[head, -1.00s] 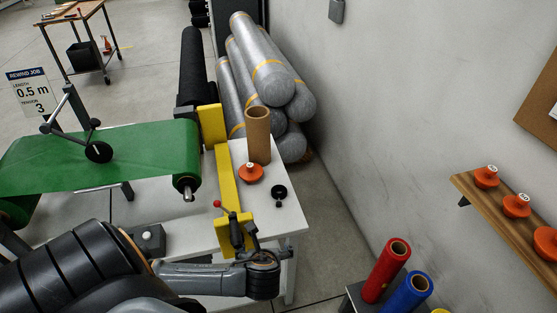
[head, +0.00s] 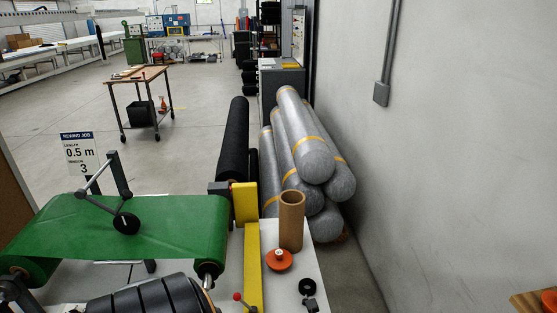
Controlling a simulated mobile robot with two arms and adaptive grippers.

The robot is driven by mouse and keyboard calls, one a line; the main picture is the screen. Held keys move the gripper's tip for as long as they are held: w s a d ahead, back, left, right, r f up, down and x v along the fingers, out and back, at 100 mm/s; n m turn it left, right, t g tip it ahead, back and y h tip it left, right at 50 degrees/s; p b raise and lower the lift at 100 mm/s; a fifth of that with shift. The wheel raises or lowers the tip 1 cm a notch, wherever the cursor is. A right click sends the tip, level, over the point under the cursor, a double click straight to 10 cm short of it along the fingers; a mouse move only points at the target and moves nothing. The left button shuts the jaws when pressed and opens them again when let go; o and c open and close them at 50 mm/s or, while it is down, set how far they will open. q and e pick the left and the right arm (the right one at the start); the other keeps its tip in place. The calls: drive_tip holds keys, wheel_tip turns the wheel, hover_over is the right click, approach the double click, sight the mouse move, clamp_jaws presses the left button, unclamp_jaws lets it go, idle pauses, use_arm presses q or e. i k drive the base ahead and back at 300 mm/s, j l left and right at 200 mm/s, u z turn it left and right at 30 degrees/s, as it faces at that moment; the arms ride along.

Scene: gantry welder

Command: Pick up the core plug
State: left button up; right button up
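An orange-red core plug (head: 279,259) with a small pale mark on its top lies on the white table (head: 284,291). It is just in front of the upright brown cardboard core (head: 291,222), and its underside is hidden. Part of another orange plug (head: 549,301) shows at the lower right, on the end of a wooden shelf (head: 527,303), cut off by the frame. Neither of my grippers is in view.
A yellow frame (head: 253,265) stands left of the plug, with a red-knobbed lever (head: 238,297). A black knob (head: 307,286) sits right of it. Green sheet (head: 130,225) lies left. Grey rolls (head: 306,150) are stacked behind; a wall (head: 440,150) bounds the right.

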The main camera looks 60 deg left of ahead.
sight(280, 259)
drive_tip(key=i+j, duration=0.1)
drive_tip(key=j, duration=1.25)
